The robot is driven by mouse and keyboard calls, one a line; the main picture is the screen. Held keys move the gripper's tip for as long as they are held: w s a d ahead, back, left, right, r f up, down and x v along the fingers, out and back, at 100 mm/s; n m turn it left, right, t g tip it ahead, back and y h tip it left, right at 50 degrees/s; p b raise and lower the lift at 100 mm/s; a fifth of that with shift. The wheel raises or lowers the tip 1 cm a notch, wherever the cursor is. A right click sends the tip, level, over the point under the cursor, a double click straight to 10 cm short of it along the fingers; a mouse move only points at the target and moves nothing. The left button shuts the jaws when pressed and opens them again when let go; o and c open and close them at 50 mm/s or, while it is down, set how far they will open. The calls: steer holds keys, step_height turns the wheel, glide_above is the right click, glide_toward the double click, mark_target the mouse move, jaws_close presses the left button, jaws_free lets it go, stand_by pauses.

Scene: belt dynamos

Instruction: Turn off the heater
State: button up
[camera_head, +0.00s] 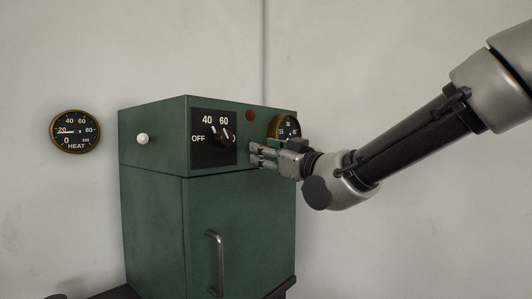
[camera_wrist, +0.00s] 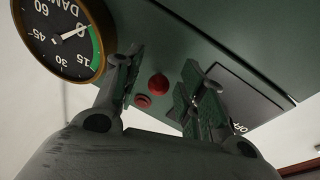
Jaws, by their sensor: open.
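The heater is a green metal cabinet (camera_head: 152,220) against the wall. Its black dial plate (camera_head: 200,155) reads OFF, 40, 60 and a part-hidden number. The dark knob (camera_head: 222,139) on it seems turned away from OFF, roughly upward; its exact setting is unclear. In the wrist view the plate (camera_wrist: 250,95) lies at right, with the knob partly behind a finger. My gripper (camera_head: 257,154) is open just right of the plate, close to the cabinet front. In the wrist view my gripper (camera_wrist: 163,78) has its fingers apart, with nothing held between them.
A red button or lamp (camera_wrist: 158,85) shows between my fingers in the wrist view. A damper gauge (camera_wrist: 70,35) sits beside the left finger. A HEAT gauge (camera_head: 76,131) on the wall reads about 20. A white knob (camera_head: 142,139) and door handle (camera_head: 217,262) stick out.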

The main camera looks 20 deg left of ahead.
steer(key=v, duration=1.1)
steer(key=shift+s+d, duration=0.25)
steer(key=shift+d, duration=0.05)
steer(key=shift+f, duration=0.15)
steer(key=d+f+m+g+h, duration=0.1)
steer(key=d+f+h, duration=0.15)
steer(key=f, duration=0.45)
steer(key=d+f+g+h, duration=0.1)
steer(key=f+g+h, duration=0.1)
steer(key=f+h, duration=0.35)
steer(key=s+d+f+m+g+h, duration=0.1)
steer(key=d+f+m+h, duration=0.1)
steer(key=d+f, duration=0.3)
steer(key=s+d+f+m+h, duration=0.1)
steer(key=d+f, duration=0.2)
steer(key=d, duration=0.4)
steer(key=s+d+m+g+h, duration=0.1)
steer(key=s+d+m+h, duration=0.2)
steer(key=d, duration=1.2)
steer(key=s+d+m+g+h, duration=0.1)
steer(key=s+d+m+h, duration=0.1)
steer(key=s+d+m, duration=0.4)
steer(key=s+d, duration=0.5)
steer(key=d, duration=0.5)
steer(key=shift+m+h, duration=0.4)
